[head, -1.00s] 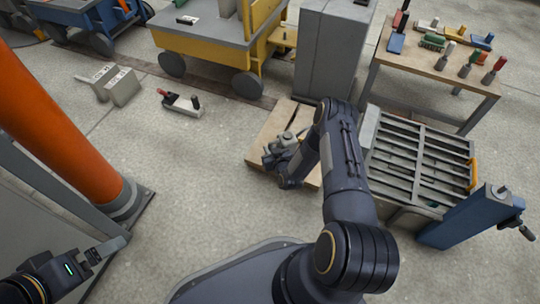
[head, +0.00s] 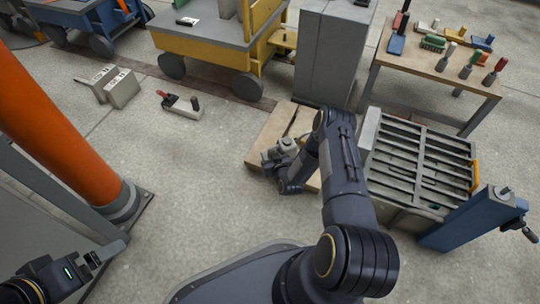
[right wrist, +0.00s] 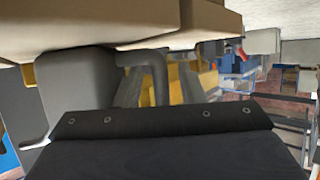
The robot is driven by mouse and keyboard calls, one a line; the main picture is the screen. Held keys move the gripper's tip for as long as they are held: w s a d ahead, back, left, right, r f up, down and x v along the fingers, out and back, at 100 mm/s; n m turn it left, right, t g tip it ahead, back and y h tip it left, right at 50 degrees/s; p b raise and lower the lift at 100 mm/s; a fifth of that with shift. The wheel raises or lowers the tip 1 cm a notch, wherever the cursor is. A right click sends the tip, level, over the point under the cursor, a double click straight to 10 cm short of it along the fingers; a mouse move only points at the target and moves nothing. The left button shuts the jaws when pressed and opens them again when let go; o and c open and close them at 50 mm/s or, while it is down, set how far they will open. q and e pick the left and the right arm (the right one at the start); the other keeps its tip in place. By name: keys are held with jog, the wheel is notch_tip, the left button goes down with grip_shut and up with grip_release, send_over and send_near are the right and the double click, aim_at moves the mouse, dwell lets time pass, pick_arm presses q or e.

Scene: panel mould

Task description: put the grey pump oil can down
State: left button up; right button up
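The grey pump oil can (head: 288,144) is at my right gripper (head: 276,158), low over the near part of a wooden board on the floor. My right gripper appears shut on it; its fingers are small and partly covered by the can and my wrist. In the right wrist view the grey can (right wrist: 78,85) and its bent spout or handle (right wrist: 155,70) show beyond my dark gripper body. The can's end meets the pale wood there; I cannot tell whether it bears on it. My left gripper (head: 104,252) is at the lower left, away from the can, its opening unclear.
The wooden board (head: 268,132) lies before a grey cabinet (head: 332,55). A slatted grey bench (head: 420,165) with a blue vise-like part stands right. A tool table (head: 440,75) is behind it. A yellow cart (head: 215,45) stands behind; open floor (head: 200,185) lies left.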

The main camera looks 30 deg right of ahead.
jog(key=shift+s+r, duration=0.25)
jog(key=shift+r, duration=0.05)
jog(key=d+p+v, duration=0.1)
jog(key=p+v, duration=0.5)
jog(key=v, duration=0.5)
jog(key=w+d+r+g, duration=0.15)
jog(key=w+r, duration=0.25)
jog(key=r, duration=0.4)
jog(key=w+d+r+g, duration=0.1)
jog(key=w+d+r, duration=0.2)
jog(key=r, duration=0.4)
notch_tip(320, 180, up, 14)
jog(key=s+a+g, duration=0.1)
jog(key=s, duration=0.1)
jog(key=s+a+r+m+g+y, duration=0.1)
jog(key=s+a+r, duration=0.2)
jog(key=s+r, duration=0.4)
jog(key=s+a+r+g+y, duration=0.1)
jog(key=s+a+r+y, duration=0.1)
jog(key=s+a+r, duration=0.35)
jog(key=s+a+r+g+y, duration=0.1)
jog(key=s+a, duration=0.1)
jog(key=s, duration=0.6)
jog(key=s+a+r+g, duration=0.1)
jog(key=s+a+r, duration=0.1)
jog(key=s, duration=0.6)
jog(key=shift+r+y, duration=0.15)
jog(key=shift+y, duration=0.25)
